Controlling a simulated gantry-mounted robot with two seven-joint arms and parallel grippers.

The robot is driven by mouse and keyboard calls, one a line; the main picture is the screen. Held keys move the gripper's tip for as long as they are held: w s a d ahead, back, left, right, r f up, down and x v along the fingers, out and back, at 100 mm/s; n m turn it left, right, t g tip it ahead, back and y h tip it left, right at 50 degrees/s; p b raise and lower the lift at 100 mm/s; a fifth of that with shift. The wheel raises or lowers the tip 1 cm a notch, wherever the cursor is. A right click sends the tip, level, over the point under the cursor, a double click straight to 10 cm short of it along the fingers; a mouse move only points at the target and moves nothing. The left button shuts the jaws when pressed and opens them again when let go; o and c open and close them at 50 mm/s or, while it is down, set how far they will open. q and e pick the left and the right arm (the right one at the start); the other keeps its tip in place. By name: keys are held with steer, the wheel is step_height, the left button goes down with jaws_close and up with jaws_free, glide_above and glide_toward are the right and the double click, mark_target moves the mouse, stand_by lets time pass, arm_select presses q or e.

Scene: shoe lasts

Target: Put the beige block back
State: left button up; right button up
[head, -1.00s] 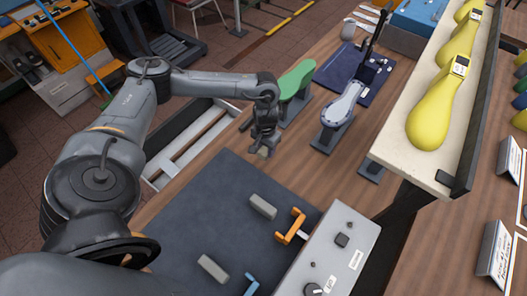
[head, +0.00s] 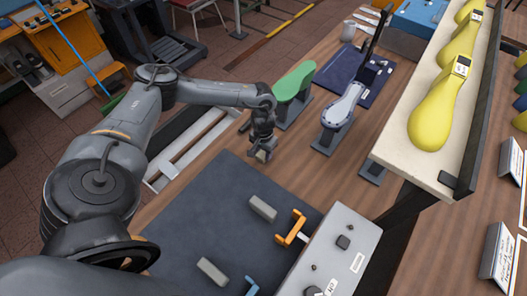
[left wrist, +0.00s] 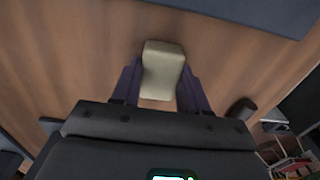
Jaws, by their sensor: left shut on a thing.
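The beige block (left wrist: 162,70) is held between the two fingers of my left gripper (left wrist: 160,90) in the left wrist view, with wooden table behind it. In the head view my left gripper (head: 262,152) points down near the far edge of the dark mat, and a small part of the beige block (head: 261,156) shows at its fingertips. I cannot tell whether the block touches the surface. My right gripper is not in view.
Two grey blocks (head: 263,208) and an orange bracket (head: 291,228) lie on the dark mat (head: 185,215). A grey control box (head: 340,245) stands at its right. A green last (head: 295,82) and a white last (head: 343,105) stand just behind. Yellow lasts (head: 435,115) sit on a shelf at right.

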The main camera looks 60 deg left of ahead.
mark_target(264, 153)
arm_select(q)
steer(key=shift+f, duration=0.1)
steer(key=o, duration=0.9)
step_height(264, 153, up, 12)
steer(key=shift+r+p, duration=0.1)
steer(key=shift+p, duration=0.6)
